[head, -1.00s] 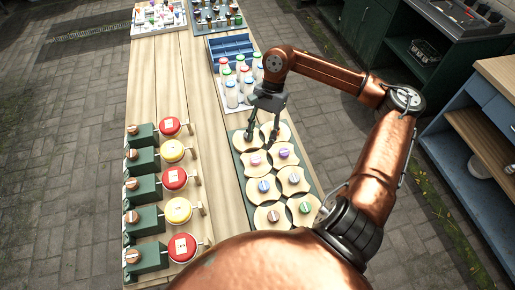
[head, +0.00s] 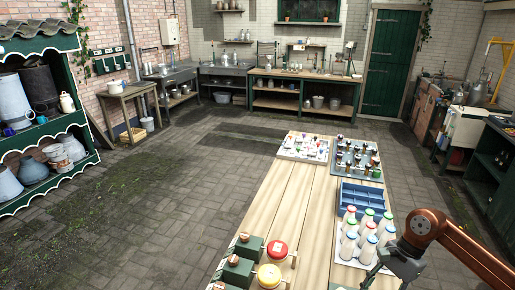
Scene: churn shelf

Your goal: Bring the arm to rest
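My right arm (head: 465,250) is copper-coloured and comes in from the lower right edge of the head view. Its dark gripper (head: 388,268) hangs at the bottom edge, just in front of and right of a group of milk bottles (head: 369,230). The fingertips are cut off or hidden at the frame's edge, so I cannot tell how far apart they are or whether they hold anything. My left gripper is not in view.
The long wooden table (head: 290,205) carries a blue divided tray (head: 361,198), a rack of dark bottles (head: 356,158), a white board of small coloured pieces (head: 304,148) and green units with red (head: 277,249) and yellow discs. Paved floor (head: 160,190) lies open to the left.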

